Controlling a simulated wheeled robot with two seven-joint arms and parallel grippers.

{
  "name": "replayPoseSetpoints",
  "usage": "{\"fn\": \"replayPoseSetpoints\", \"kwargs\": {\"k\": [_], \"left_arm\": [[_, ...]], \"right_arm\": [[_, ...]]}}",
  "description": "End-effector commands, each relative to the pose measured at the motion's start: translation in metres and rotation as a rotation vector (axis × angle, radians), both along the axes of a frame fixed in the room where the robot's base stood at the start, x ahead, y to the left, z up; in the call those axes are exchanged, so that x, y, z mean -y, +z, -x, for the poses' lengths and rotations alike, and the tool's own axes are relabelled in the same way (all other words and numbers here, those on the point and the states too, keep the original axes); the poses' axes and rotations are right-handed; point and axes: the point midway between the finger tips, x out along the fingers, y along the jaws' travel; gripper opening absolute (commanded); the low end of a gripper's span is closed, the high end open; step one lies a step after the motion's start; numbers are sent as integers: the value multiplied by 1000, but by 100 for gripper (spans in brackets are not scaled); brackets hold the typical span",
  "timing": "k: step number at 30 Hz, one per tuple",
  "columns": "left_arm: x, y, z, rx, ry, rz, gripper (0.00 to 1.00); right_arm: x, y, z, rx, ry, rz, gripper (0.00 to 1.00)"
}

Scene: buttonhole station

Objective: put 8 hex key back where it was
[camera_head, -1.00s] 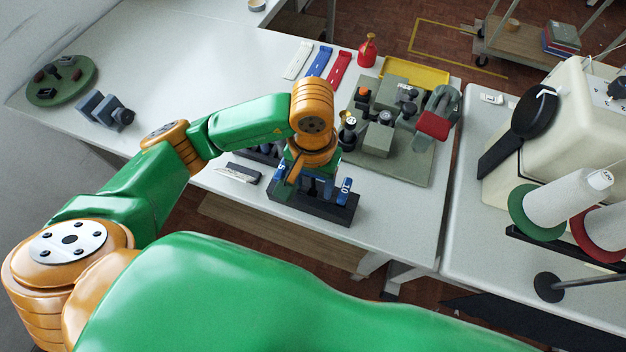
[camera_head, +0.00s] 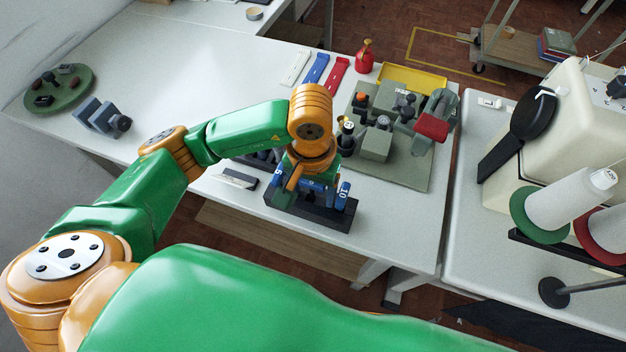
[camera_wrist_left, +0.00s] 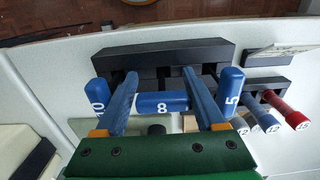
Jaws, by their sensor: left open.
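The black key rack (camera_head: 325,218) stands near the front edge of the table; it also shows in the left wrist view (camera_wrist_left: 165,50). My left gripper (camera_head: 310,188) points down at the rack. In the left wrist view its two blue fingers (camera_wrist_left: 163,100) are apart. The blue 8 hex key handle (camera_wrist_left: 162,103) lies sideways between them, across the picture. Its shaft is hidden, and I cannot tell whether it sits in a slot. The blue 10 key (camera_head: 343,194) and 5 key (camera_head: 278,178) stand upright in the rack on either side. My right gripper is not in view.
A second holder with red and grey-blue handled keys (camera_wrist_left: 282,108) is close to the left gripper. A light-marked dark block (camera_head: 238,178) lies left of the rack. A green-grey fixture plate (camera_head: 400,170) stands behind right.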

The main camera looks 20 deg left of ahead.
Motion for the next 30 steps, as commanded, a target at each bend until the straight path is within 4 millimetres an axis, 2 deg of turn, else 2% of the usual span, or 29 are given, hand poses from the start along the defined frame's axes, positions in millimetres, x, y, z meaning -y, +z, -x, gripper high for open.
{"fn": "replayPoseSetpoints", "kwargs": {"k": [3, 5, 6, 18, 22, 30], "left_arm": [[-1, 14, 5, -23, -3, -6, 74], [0, 18, 2, -12, -4, -3, 74], [0, 27, 2, -9, -3, -4, 74], [-1, 115, 1, -3, 0, -4, 74], [0, 127, 2, -7, -1, -3, 74], [0, 129, 3, -8, -2, -3, 74]], "right_arm": [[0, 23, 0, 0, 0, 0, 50], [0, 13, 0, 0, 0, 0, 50], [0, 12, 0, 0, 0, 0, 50], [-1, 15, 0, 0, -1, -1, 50], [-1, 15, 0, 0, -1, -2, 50], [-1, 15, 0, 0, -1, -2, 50]]}}
